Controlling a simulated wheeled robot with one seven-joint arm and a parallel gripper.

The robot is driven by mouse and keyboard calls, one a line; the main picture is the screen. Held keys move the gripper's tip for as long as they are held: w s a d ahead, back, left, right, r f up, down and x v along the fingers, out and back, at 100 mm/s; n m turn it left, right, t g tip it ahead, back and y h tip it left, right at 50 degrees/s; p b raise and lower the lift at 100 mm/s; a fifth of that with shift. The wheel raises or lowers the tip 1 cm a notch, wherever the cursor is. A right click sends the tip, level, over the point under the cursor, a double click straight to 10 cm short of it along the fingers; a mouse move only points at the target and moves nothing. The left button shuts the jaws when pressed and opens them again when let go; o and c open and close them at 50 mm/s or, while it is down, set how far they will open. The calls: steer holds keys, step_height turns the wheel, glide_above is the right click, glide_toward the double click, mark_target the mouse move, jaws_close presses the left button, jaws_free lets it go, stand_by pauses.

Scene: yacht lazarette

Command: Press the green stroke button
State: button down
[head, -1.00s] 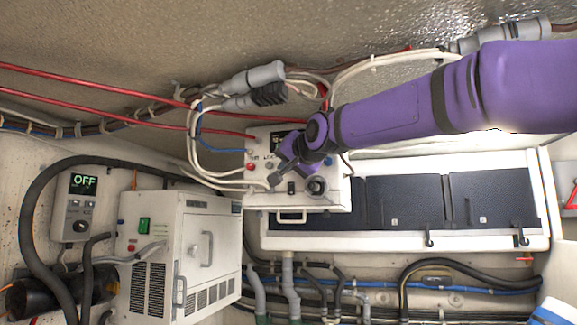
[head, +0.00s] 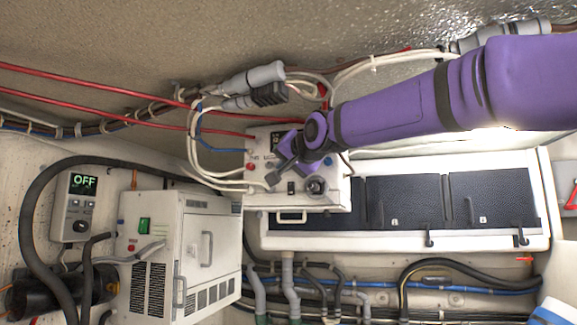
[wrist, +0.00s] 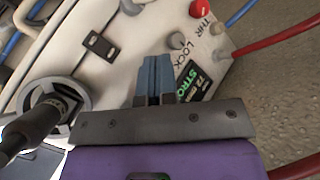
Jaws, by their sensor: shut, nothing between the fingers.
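The white control box (head: 330,198) is on the wall in the middle of the head view, and its panel (wrist: 60,62) fills much of the wrist view. It carries a small screen with green "STRO" lettering (wrist: 190,82), partly hidden by my gripper. A red button (wrist: 200,7), a grey knob (wrist: 178,41), a black rocker switch (wrist: 100,45) and a large round dial (wrist: 48,100) also show. I cannot make out a green button on this panel. My gripper (wrist: 156,62) is shut and empty, with its tips over the panel beside the screen. Contact cannot be told.
A white unit (head: 180,255) with a green switch (head: 145,226) stands at lower left. An "OFF" display (head: 83,181) is beyond it. White cables (head: 192,150) loop left of the box. Dark panels (head: 405,202) lie to the right. Red lines (head: 100,75) cross the upper left.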

steer(key=shift+s+a, duration=0.1)
steer(key=shift+s, duration=0.1)
steer(key=shift+s+a, duration=0.25)
steer(key=shift+s, duration=0.5)
steer(key=shift+s+a, duration=0.25)
steer(key=shift+s, duration=0.5)
steer(key=shift+s+a, duration=0.25)
steer(key=shift+s, duration=0.5)
